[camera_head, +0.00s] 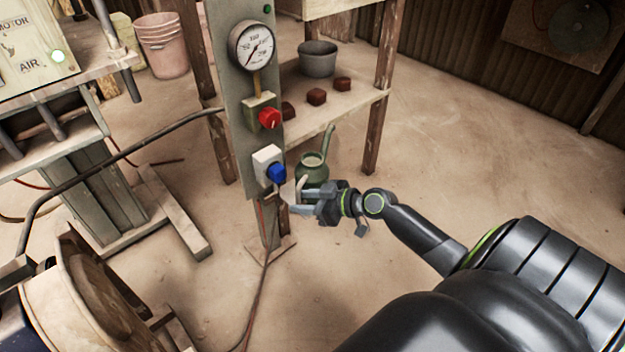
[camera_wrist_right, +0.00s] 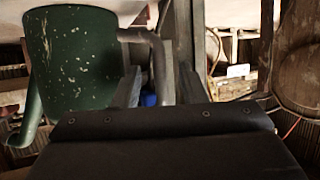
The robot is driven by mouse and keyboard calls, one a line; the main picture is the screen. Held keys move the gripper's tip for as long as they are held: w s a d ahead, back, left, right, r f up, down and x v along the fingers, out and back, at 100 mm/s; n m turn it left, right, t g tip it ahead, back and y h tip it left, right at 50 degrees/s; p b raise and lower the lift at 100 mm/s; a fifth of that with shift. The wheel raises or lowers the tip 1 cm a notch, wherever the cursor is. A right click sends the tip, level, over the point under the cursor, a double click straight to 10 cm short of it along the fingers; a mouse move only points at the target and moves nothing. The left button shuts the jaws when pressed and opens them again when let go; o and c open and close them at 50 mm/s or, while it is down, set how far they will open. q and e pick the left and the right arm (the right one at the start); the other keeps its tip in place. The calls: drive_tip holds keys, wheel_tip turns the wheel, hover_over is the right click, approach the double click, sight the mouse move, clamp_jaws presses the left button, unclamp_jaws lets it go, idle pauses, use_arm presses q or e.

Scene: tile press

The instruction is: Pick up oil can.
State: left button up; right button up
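The green oil can (camera_head: 313,172) has a spout pointing up and a handle on its near left side. It is beside the grey control panel post, by the wooden shelf. My right gripper (camera_head: 298,198) is at the can's near side. In the right wrist view the speckled can (camera_wrist_right: 80,55) fills the left, and its grey handle (camera_wrist_right: 160,62) runs down between my right fingers (camera_wrist_right: 160,92). The fingers look open, with gaps around the handle. My left gripper is not in view.
The control panel (camera_head: 243,110) carries a gauge, a red knob (camera_head: 269,118) and a blue knob (camera_head: 277,172), the blue one close to my gripper. The shelf (camera_head: 345,103) holds a grey bucket (camera_head: 318,58) and reddish blocks. The floor to the right is clear.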

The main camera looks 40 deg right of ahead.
drive_tip(key=shift+x, duration=1.05)
clamp_jaws()
